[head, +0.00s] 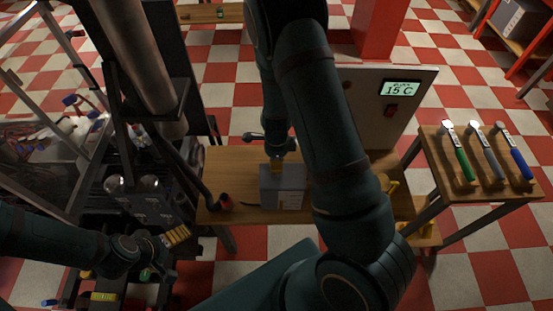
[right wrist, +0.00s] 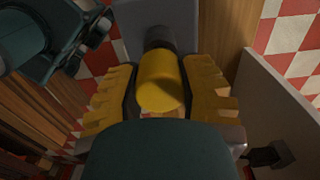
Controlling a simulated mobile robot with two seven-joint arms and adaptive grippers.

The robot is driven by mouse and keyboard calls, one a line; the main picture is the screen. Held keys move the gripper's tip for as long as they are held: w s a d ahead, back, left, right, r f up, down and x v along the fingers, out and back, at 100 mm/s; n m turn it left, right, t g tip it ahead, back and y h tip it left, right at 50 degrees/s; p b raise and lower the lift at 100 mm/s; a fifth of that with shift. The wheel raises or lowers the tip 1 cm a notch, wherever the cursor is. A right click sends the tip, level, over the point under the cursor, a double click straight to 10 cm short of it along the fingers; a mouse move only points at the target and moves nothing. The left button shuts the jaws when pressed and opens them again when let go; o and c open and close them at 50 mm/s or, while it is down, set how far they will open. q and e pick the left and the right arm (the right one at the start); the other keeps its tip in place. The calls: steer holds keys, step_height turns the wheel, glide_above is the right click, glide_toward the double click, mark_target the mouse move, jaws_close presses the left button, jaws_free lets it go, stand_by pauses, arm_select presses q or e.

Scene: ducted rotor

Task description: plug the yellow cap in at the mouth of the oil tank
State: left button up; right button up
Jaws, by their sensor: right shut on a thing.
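The oil tank (head: 283,187) is a grey box with a pale label on the wooden bench. Its grey top also shows in the right wrist view (right wrist: 182,14). My right gripper (head: 277,160) is directly above the tank, with its fingers pointing down. The right wrist view shows it shut on the yellow cap (right wrist: 161,82), with a ridged yellow finger on each side. A dark round part (right wrist: 160,38) lies between the cap and the tank; I cannot tell whether cap and mouth touch. My left gripper (head: 172,238) is at the lower left, away from the tank, its opening unclear.
A white panel (head: 370,110) with a "15 C" display stands behind the bench (head: 235,165). Dark machinery and frames crowd the left.

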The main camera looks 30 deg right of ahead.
steer(key=shift+f+b, duration=0.6)
steer(key=shift+f, duration=0.35)
steer(key=o, duration=1.1)
steer(key=shift+r, duration=0.1)
step_height(320, 180, up, 10)
steer(key=shift+r, duration=1)
